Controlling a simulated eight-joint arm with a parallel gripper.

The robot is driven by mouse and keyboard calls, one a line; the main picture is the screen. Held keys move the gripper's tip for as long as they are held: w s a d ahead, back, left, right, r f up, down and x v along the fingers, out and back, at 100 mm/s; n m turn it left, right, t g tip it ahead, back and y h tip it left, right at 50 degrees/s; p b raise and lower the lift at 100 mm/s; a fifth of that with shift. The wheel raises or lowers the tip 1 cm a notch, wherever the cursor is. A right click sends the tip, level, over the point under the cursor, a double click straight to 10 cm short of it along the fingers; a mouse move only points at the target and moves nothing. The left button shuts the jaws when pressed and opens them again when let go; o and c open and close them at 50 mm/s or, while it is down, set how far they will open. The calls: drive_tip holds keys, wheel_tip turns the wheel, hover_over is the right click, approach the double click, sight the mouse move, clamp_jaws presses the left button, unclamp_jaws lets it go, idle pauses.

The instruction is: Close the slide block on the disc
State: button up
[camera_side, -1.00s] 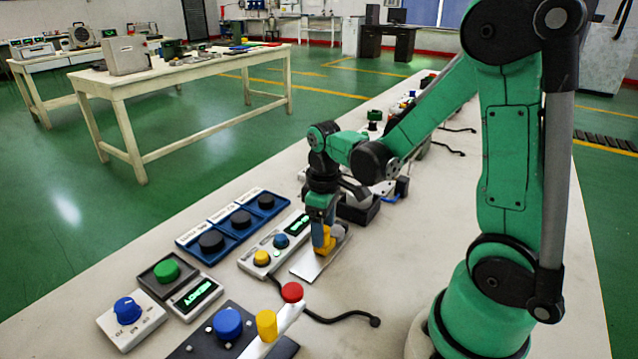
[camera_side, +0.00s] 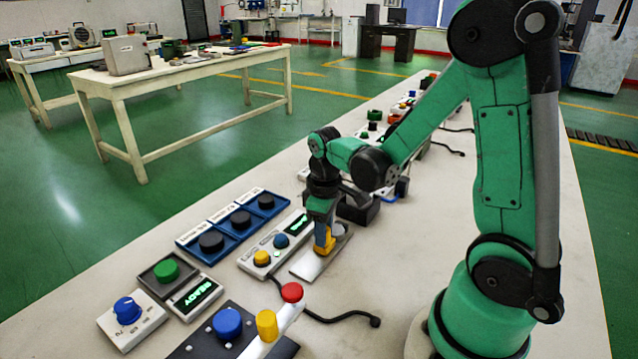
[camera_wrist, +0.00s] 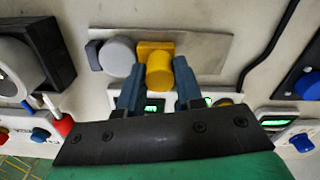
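The yellow slide block (camera_wrist: 159,70) sits on a flat metal plate (camera_wrist: 205,50) in the wrist view, with a raised rounded knob facing me. The grey disc (camera_wrist: 118,55) is at its left, with its edge right up against the block; I cannot tell whether they touch. My gripper (camera_wrist: 160,75) has one finger on each side of the yellow knob and appears shut on it. In the side view my gripper (camera_side: 322,235) points down at the plate (camera_side: 308,266), and the yellow block (camera_side: 329,243) shows partly behind the fingers. The disc is mostly hidden there.
A panel with a yellow and a teal button (camera_side: 262,258) lies just left of the plate. A dark box (camera_side: 357,209) stands behind it. A black cable (camera_side: 345,317) runs in front. Bare bench lies to the right.

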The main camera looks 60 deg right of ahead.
drive_tip(key=o, duration=0.4)
drive_tip(key=shift+r, duration=2.85)
drive_tip(key=a+r+m+t, duration=0.3)
drive_tip(key=a+r+t, duration=0.2)
drive_tip(key=a+t, duration=0.25)
drive_tip(key=d+f+n+g, duration=0.1)
drive_tip(key=d+g, duration=0.1)
drive_tip(key=d+f+n+g, duration=0.1)
drive_tip(key=d+f+g, duration=0.1)
drive_tip(key=d+g, duration=0.1)
drive_tip(key=d+f+n+g, duration=0.1)
drive_tip(key=d+f+g, duration=0.1)
drive_tip(key=shift+d+g, duration=0.15)
drive_tip(key=shift+g, duration=0.1)
drive_tip(key=shift+f, duration=2.85)
